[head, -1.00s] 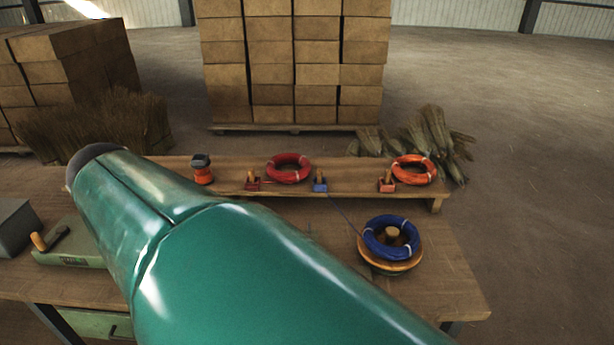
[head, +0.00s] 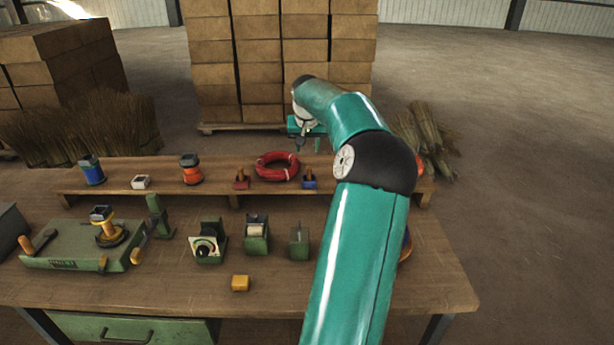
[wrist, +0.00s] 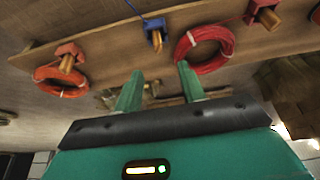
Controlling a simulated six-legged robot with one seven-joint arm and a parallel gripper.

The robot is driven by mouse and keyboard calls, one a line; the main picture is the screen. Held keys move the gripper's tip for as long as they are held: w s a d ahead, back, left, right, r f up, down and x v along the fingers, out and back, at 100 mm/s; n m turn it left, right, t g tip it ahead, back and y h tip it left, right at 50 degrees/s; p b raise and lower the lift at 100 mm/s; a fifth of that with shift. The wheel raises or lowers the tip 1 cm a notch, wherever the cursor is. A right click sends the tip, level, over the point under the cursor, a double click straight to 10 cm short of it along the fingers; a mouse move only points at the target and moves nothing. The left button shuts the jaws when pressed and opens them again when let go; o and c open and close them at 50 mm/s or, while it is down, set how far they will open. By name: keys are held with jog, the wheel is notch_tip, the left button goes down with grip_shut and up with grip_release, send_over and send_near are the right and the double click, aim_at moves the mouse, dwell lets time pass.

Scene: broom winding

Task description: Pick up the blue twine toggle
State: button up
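The blue twine toggle (head: 310,179), a small blue block with a wooden peg, sits on the raised shelf just right of the red coil (head: 277,167). In the wrist view the toggle (wrist: 156,38) lies beyond my fingertips, with a blue line running from it to the top edge. My gripper (wrist: 159,75) is open and empty, its two green fingers apart. In the head view my gripper (head: 305,136) hangs above and behind the shelf, near the toggle, and is not touching it.
A red toggle (head: 241,179) stands left of the red coil. Green devices (head: 257,233) and a yellow block (head: 240,283) stand on the bench. My arm mostly hides the blue coil.

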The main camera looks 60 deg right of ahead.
aim_at(309, 168)
jog(key=x, duration=0.8)
jog(key=shift+s+d, duration=0.25)
jog(key=shift+d, duration=0.05)
jog(key=shift+x, duration=2.95)
jog(key=shift+w+d+r, duration=0.1)
jog(key=shift+d, duration=0.05)
grip_shut()
